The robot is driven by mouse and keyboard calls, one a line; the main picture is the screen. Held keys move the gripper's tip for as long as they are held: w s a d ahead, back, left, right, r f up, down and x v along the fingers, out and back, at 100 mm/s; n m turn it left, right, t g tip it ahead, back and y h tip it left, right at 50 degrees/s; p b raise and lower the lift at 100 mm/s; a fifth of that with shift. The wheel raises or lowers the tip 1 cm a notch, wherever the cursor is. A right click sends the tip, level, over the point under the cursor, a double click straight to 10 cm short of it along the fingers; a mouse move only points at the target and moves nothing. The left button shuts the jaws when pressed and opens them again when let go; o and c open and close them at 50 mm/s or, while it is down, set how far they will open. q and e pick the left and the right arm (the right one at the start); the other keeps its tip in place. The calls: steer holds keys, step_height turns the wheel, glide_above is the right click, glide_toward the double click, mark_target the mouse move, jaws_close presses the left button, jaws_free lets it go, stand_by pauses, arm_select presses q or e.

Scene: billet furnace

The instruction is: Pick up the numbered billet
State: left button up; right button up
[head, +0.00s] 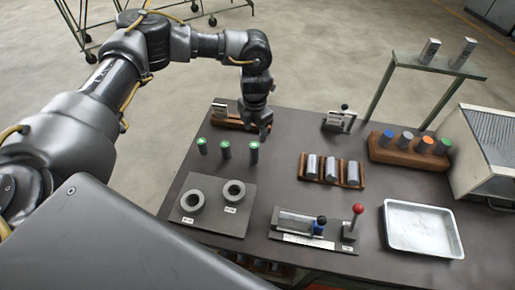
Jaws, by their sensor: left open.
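Three silver billets lie side by side in a wooden rack (362,181) right of the table's middle: the left one (311,166), the middle one (330,167) and the right one (351,172). Two more silver billets, one (429,51) and another (463,53), sit on a raised shelf at the back right. No number is readable on any of them. My left gripper (262,131) points down over the back left of the table, open and empty, apart from the rack and to its left. My right gripper is not in view.
Small green-topped cylinders (226,150) stand below my left gripper. A wooden block (430,157) with colour-topped cylinders and a white tray (388,215) are at the right. Two grey rings (192,202) lie front left. A red-knobbed lever (357,209) rises near the front.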

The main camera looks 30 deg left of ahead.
mark_target(254, 145)
arm_select(q)
step_height(254, 145, down, 5)
steer(key=shift+s+a+r+p, duration=0.15)
steer(key=shift+p, duration=0.7)
steer(key=shift+f, duration=0.45)
steer(key=shift+s+f+p, duration=0.25)
steer(key=shift+f+p, duration=0.55)
steer(key=shift+p, duration=0.4)
step_height(254, 145, down, 2)
steer(key=shift+f+p, duration=0.25)
steer(key=shift+p, duration=0.15)
steer(key=shift+w+f, duration=0.1)
steer(key=shift+f, duration=0.4)
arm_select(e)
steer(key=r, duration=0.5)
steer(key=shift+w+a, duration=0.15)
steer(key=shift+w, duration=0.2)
arm_select(q)
jaws_close()
